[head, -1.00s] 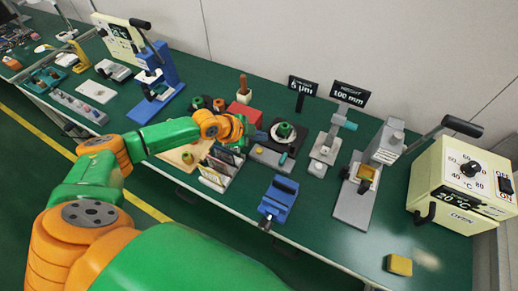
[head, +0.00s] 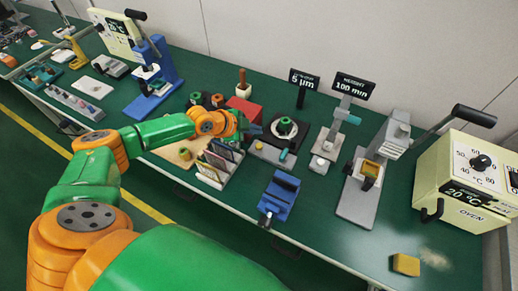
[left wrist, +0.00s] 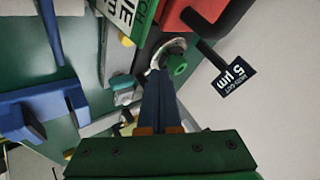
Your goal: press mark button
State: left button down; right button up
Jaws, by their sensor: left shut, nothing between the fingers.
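No button with a readable "mark" label shows. A grey box (head: 270,153) in front of the dark round lapping plate (head: 297,137) carries a yellow knob (head: 259,146) and a teal part (head: 284,155). A small block with a pale round button (head: 319,162) stands to its right, by the height gauge (head: 333,137). My left gripper (head: 257,131) is shut and empty, just left of the lapping plate. My right gripper is out of view.
A rack of upright cards (head: 218,163) stands below my left forearm. A red box (head: 245,109) is behind the gripper. A blue vise (head: 279,196) stands at the front edge. A press (head: 361,180) and oven (head: 465,180) are at right. The bench before the oven is mostly clear.

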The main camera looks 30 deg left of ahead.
aim_at(260, 146)
pick_arm(q)
jog(key=shift+f+b, duration=1.7)
jog(key=shift+f, duration=0.7)
jog(key=shift+f+b, duration=0.4)
jog(key=shift+b, duration=0.05)
jog(key=shift+f, duration=0.2)
jog(key=shift+s+d+f+b, duration=0.2)
jog(key=shift+s+f+b, duration=0.1)
jog(key=shift+f+b, duration=0.35)
dwell(0.9)
jog(key=shift+r, duration=0.2)
jog(key=shift+w+a+r+p, duration=0.2)
jog(key=shift+w+r, duration=0.05)
jog(key=shift+r, duration=0.2)
jog(key=shift+w+a+r+p, duration=0.2)
jog(key=shift+r, duration=0.2)
jog(key=shift+r, duration=0.15)
